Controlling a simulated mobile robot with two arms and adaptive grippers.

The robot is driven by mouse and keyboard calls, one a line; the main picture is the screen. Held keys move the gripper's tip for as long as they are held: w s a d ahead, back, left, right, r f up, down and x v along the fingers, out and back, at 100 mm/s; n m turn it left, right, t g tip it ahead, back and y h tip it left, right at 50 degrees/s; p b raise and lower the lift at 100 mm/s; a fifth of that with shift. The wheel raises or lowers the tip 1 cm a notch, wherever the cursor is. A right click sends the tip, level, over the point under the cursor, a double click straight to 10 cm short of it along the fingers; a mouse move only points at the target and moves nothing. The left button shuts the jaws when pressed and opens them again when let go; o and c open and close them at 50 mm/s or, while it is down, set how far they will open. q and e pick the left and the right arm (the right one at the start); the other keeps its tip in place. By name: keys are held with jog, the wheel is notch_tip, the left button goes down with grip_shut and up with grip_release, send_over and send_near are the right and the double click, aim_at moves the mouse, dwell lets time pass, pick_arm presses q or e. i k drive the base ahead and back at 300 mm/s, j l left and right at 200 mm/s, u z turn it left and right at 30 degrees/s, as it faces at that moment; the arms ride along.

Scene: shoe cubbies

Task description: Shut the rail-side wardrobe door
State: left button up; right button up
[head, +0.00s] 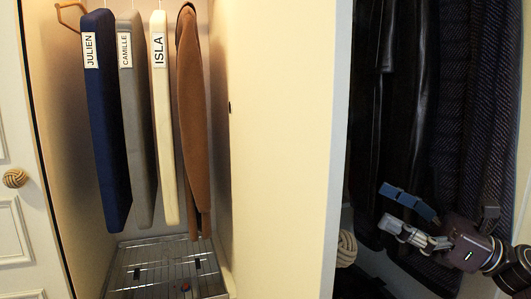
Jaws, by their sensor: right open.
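A cream door panel (285,130) stands open, its pale edge toward me; it appears to be the rail-side wardrobe door. A round knotted knob (347,248) shows just right of that edge, partly hidden by it. My right gripper (391,208) is at the lower right, in front of dark coats. Its fingers point left toward the knob; it is open and empty, apart from the knob and door. My left gripper is not in view.
Garment bags labelled JULIEN (105,130), CAMILLE (134,130) and ISLA (162,130) hang beside a brown coat (190,120), above a metal rack (160,265). Dark coats (455,110) hang at right. A white panelled door (14,235) with another knotted knob (14,178) is far left.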

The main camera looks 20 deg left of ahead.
aim_at(290, 61)
jog(key=k+j, duration=0.15)
jog(key=k, duration=0.35)
jog(key=k+j, duration=0.15)
jog(key=k, duration=0.35)
jog(key=k+j, duration=0.15)
jog(key=k, duration=0.3)
